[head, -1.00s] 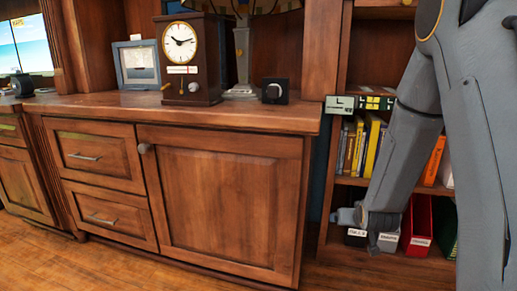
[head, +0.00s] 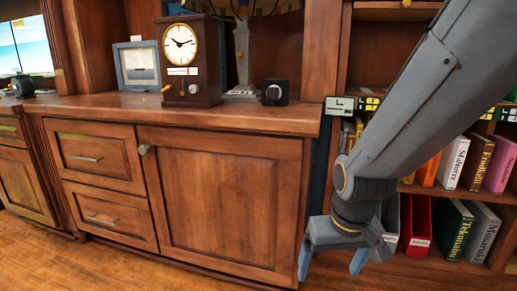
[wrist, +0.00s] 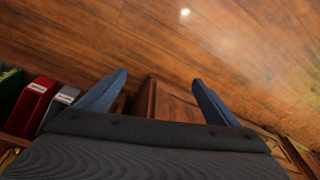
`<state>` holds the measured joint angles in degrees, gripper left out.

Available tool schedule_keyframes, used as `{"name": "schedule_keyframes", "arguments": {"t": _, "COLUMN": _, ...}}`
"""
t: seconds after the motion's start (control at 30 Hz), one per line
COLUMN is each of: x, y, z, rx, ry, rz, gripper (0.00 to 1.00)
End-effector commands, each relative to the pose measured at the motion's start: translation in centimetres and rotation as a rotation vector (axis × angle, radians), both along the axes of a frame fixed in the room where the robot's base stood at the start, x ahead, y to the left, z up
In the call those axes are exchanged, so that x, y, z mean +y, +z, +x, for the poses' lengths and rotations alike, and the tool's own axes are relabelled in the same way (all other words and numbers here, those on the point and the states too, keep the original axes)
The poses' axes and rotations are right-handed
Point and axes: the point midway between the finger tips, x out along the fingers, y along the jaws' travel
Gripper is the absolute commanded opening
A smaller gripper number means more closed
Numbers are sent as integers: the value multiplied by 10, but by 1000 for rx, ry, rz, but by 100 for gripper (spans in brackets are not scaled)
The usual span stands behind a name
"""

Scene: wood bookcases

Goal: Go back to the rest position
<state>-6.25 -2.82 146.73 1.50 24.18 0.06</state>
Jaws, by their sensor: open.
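My gripper (head: 332,264) hangs low in the head view, pointing down in front of the bookshelf and beside the right end of the wood cabinet (head: 225,205). Its two blue-grey fingers are spread apart with nothing between them. In the wrist view my gripper (wrist: 155,95) also shows open and empty. The wood floor (wrist: 220,50) and part of the cabinet (wrist: 175,105) lie beyond the fingers there. My arm hides part of the bookshelf in the head view.
On the cabinet top stand a clock (head: 181,60), a picture frame (head: 138,66) and a small black box with a knob (head: 275,92). The bookshelf at right holds several books (head: 452,163) and binders (head: 418,226). The floor (head: 90,265) in front is clear.

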Motion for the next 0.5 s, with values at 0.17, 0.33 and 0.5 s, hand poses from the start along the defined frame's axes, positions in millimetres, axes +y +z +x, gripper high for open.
{"name": "schedule_keyframes", "arguments": {"t": 0.17, "x": 44, "y": 22, "z": -21, "rx": 22, "ry": 102, "rz": 17, "gripper": 85}}
{"name": "schedule_keyframes", "arguments": {"t": 0.33, "x": 94, "y": 49, "z": -57, "rx": 58, "ry": 232, "rz": 36, "gripper": 85}}
{"name": "schedule_keyframes", "arguments": {"t": 0.5, "x": 127, "y": 68, "z": -91, "rx": 92, "ry": 334, "rz": 50, "gripper": 85}}
